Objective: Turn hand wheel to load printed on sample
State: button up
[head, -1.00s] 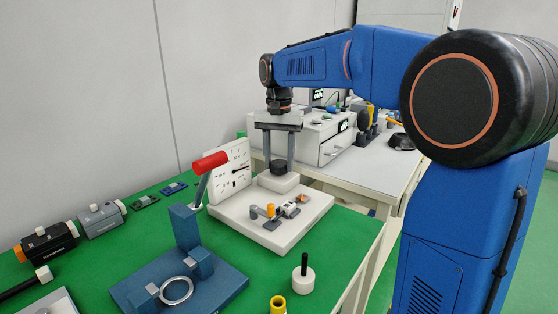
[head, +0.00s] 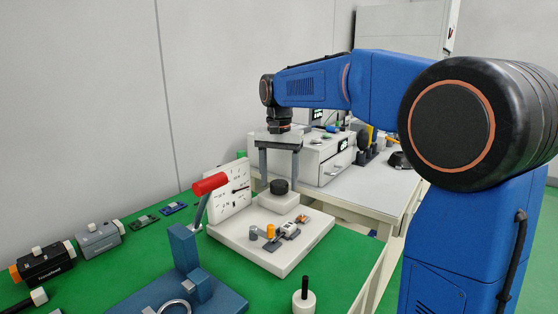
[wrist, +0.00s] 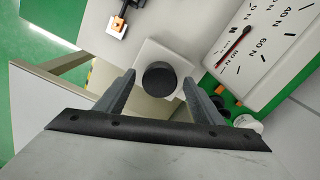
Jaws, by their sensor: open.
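The hand wheel is a black round knob (head: 278,186) on a white block at the back of a white base plate (head: 262,250). It also shows in the wrist view (wrist: 160,78). My gripper (head: 279,176) points down above it, open and empty. In the wrist view the fingers (wrist: 158,92) lie on either side of the knob; I cannot tell whether they reach its height. A white dial board (head: 229,190) with a needle stands left of the knob; its needle (wrist: 234,46) is red in the wrist view. A small sample fixture (head: 281,232) sits on the plate. Its print is unreadable.
A blue stand (head: 184,248) with a red-handled lever (head: 210,183) stands front left of the plate. A white knob with a black stem (head: 304,295) is in front. A white drawer cabinet (head: 316,158) stands behind my gripper.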

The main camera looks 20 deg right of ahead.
notch_tip(320, 180, up, 17)
dwell(0.5)
dwell(1.1)
jog(key=n, duration=1.4)
send_near(279, 183)
jog(key=f, duration=0.8)
jog(key=shift+w+d, duration=0.1)
jog(key=shift+w, duration=0.1)
jog(key=c, duration=1.1)
jog(key=shift+o, duration=0.2)
jog(key=shift+m, duration=0.4)
